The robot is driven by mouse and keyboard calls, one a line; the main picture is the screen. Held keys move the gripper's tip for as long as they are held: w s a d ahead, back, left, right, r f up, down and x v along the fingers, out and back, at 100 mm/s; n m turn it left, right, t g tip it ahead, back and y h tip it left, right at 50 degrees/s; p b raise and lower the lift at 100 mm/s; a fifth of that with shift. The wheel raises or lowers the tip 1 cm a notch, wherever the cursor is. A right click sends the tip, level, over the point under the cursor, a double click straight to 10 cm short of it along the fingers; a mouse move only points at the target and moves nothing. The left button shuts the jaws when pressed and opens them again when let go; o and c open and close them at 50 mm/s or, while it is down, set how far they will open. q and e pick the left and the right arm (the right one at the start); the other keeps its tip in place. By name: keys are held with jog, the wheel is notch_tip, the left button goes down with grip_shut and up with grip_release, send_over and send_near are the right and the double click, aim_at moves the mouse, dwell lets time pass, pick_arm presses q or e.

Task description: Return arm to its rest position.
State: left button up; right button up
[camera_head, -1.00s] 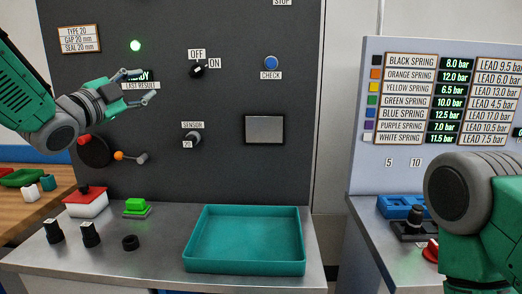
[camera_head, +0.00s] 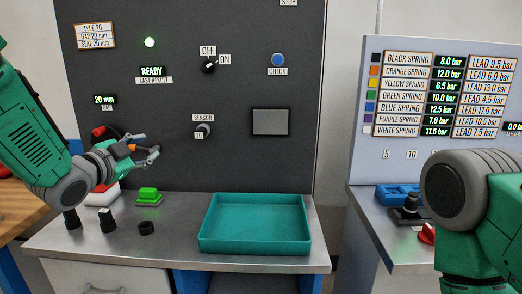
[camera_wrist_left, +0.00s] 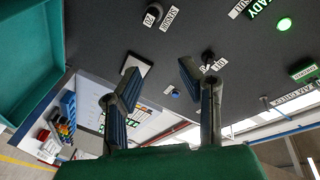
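My left arm comes in from the left in the head view. Its gripper (camera_head: 152,149) is open and empty, in front of the lower left of the dark panel (camera_head: 230,110). It hides part of a dark round knob with a red grip. In the left wrist view, the two fingers (camera_wrist_left: 162,88) stand apart with nothing between them. My right arm shows at the right edge of the head view, bent upward; its gripper is out of the picture.
A teal tray (camera_head: 255,248) stands on the metal bench. Left of it are a green button (camera_head: 148,195) and several black knobs or rings (camera_head: 146,228). A blue holder (camera_head: 396,194) and a red-topped item (camera_head: 427,234) lie near my right arm.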

pick_arm(q)
jog(key=s+f+n+g+y, duration=0.1)
jog(key=s+f+n+g, duration=0.15)
jog(key=s+f, duration=0.6)
jog(key=s+f+n+g+y, duration=0.1)
jog(key=s+f+n+g, duration=0.15)
jog(key=f, duration=1.05)
jog(key=s+f+n+g+y, duration=0.25)
jog(key=s+f, duration=0.35)
jog(key=f, duration=0.4)
jog(key=s+f+n+g, duration=0.2)
jog(key=s+f+g, duration=0.2)
jog(key=s, duration=1)
jog(key=s+f+n+g, duration=0.2)
jog(key=s+f+g, duration=0.2)
jog(key=s+f, duration=0.4)
jog(key=s, duration=0.6)
jog(key=shift+s+a+f+n, duration=0.15)
jog(key=shift+s+f+n, duration=0.1)
jog(key=shift+n, duration=0.1)
jog(key=shift+g, duration=0.25)
jog(key=shift+w+a, duration=0.1)
jog(key=shift+w, duration=0.1)
